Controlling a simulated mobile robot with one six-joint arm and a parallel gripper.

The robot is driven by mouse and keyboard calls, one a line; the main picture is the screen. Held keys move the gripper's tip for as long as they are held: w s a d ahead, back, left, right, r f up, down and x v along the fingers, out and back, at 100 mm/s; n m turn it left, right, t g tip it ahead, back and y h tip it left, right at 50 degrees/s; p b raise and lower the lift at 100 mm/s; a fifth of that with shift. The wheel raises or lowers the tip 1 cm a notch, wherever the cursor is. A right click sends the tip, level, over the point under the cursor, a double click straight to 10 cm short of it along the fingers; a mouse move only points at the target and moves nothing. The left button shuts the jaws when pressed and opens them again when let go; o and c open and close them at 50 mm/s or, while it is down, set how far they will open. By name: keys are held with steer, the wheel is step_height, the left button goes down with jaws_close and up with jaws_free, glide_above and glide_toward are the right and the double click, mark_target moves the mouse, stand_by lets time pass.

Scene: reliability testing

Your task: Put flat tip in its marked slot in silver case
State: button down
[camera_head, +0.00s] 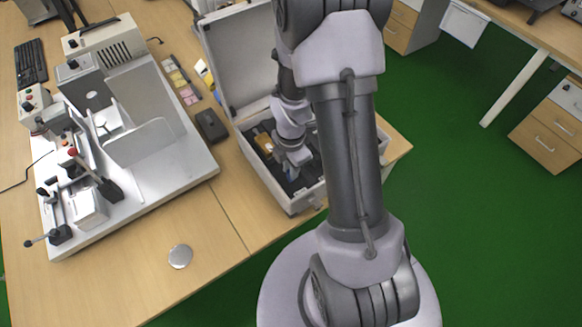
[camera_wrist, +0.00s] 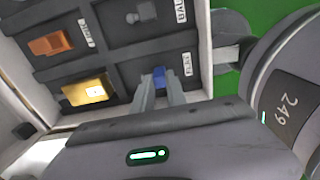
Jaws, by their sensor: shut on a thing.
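The silver case (camera_head: 245,160) stands open on the table, its lid raised at the back. In the wrist view, its dark insert (camera_wrist: 125,72) is split into compartments. My gripper (camera_head: 292,172) reaches down into the case. The wrist view shows its fingers (camera_wrist: 160,82) shut on a small blue piece, which I take as the flat tip (camera_wrist: 159,76). It is at the compartment beside the label that seems to read FLAT (camera_wrist: 187,64). The fingers hide most of the tip, and I cannot tell whether it touches the compartment floor.
Other compartments hold an orange-brown block (camera_wrist: 50,44), a gold block (camera_wrist: 89,91) and a grey ball-shaped piece (camera_wrist: 146,11). The case walls stand close around my gripper. A white machine (camera_head: 130,130) is at the left, and a silver disc (camera_head: 180,256) lies at the front.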

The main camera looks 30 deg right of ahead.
steer(key=c, duration=1.3)
jaws_free()
steer(key=shift+c, duration=0.2)
